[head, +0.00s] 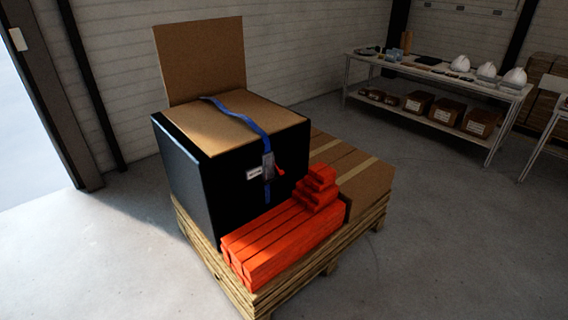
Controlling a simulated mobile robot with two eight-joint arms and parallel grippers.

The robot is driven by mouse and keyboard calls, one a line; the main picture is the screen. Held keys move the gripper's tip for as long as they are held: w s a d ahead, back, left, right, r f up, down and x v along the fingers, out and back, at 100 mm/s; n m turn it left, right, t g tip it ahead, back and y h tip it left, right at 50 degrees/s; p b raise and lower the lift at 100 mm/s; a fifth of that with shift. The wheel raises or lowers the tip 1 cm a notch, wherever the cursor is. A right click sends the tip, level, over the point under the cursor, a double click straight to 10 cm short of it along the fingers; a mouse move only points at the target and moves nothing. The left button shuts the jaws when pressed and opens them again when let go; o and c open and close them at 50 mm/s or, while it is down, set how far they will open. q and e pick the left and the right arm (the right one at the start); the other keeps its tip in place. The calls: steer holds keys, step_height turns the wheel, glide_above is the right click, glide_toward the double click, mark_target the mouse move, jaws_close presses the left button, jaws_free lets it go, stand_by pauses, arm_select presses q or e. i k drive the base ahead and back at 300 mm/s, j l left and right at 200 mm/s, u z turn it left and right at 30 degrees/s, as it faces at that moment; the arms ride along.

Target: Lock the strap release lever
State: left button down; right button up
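A blue strap (240,112) runs over the cardboard top of a large black box (228,185) and down its front face. A grey buckle (268,164) sits on the strap at the front face. A small red lever (280,172) sticks out from the buckle to the lower right. At this size I cannot tell whether the lever is locked. A white label (254,174) is left of the buckle. Neither of my grippers is in the head view.
The box stands on a wooden pallet (222,274) with orange bars (275,246) in front and flat cardboard boxes (364,180) at right. A workbench (436,78) with white helmets (514,77) is at the back right. The floor in front is clear.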

mark_target(282, 172)
steer(key=i+l+u, duration=0.1)
steer(key=i+l, duration=0.2)
steer(key=i+l+u, duration=0.1)
steer(key=i+l, duration=0.25)
steer(key=i+l+u, duration=0.1)
steer(key=i+l, duration=0.15)
steer(key=i+l+u, duration=0.1)
steer(key=i+l, duration=0.2)
steer(key=l, duration=0.2)
steer(key=i+l+u, duration=0.1)
steer(key=i+l, duration=0.15)
steer(key=l, duration=0.15)
steer(key=i+l+u, duration=0.1)
steer(key=i+l, duration=0.2)
steer(key=l, duration=0.15)
steer(key=i+l+u, duration=0.15)
steer(key=l, duration=0.3)
steer(key=i+l+u, duration=0.1)
steer(key=i+l, duration=0.2)
steer(key=l, duration=0.15)
